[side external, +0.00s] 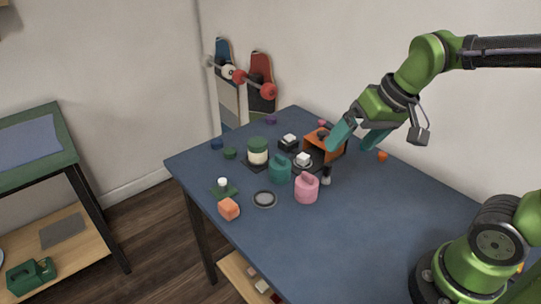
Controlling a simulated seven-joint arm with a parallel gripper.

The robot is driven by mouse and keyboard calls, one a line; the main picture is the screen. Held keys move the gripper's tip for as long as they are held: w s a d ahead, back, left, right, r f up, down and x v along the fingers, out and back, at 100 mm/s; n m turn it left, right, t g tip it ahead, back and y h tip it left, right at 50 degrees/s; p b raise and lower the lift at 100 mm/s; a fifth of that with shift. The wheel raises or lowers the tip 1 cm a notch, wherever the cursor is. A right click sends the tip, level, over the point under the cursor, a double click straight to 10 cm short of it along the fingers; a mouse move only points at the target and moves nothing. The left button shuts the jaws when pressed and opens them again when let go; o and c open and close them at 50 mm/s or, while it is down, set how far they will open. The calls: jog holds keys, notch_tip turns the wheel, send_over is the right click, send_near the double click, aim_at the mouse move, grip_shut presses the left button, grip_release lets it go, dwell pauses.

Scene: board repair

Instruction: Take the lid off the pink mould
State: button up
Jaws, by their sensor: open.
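The pink mould (306,189) stands on the blue table, right of the middle of the group of objects. A raised pink part shows on its top; I cannot make out a seam between lid and body. My gripper (352,146) is above the table, up and to the right of the pink mould in the picture. Its two teal fingers are apart with nothing seen between them. It is clear of the mould and overlaps the right side of the orange box in the picture.
A teal mould (280,171) stands close behind-left of the pink one. A round grey dish (265,199) and an orange block (229,209) lie left. The table's front right (375,230) is clear.

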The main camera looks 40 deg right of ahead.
aim_at(308, 175)
jog(key=w+d+f+n+g+h, duration=0.1)
jog(key=w+n+g, duration=0.15)
jog(key=w, duration=0.35)
jog(key=w+f+n+g+h, duration=0.1)
jog(key=w+f+g, duration=0.15)
jog(key=w, duration=0.35)
notch_tip(308, 175, down, 10)
jog(key=shift+s+d+f, duration=0.1)
jog(key=shift+d, duration=0.05)
notch_tip(308, 175, down, 5)
jog(key=shift+d+f, duration=0.1)
jog(key=shift+d, duration=0.05)
jog(key=c, duration=1.1)
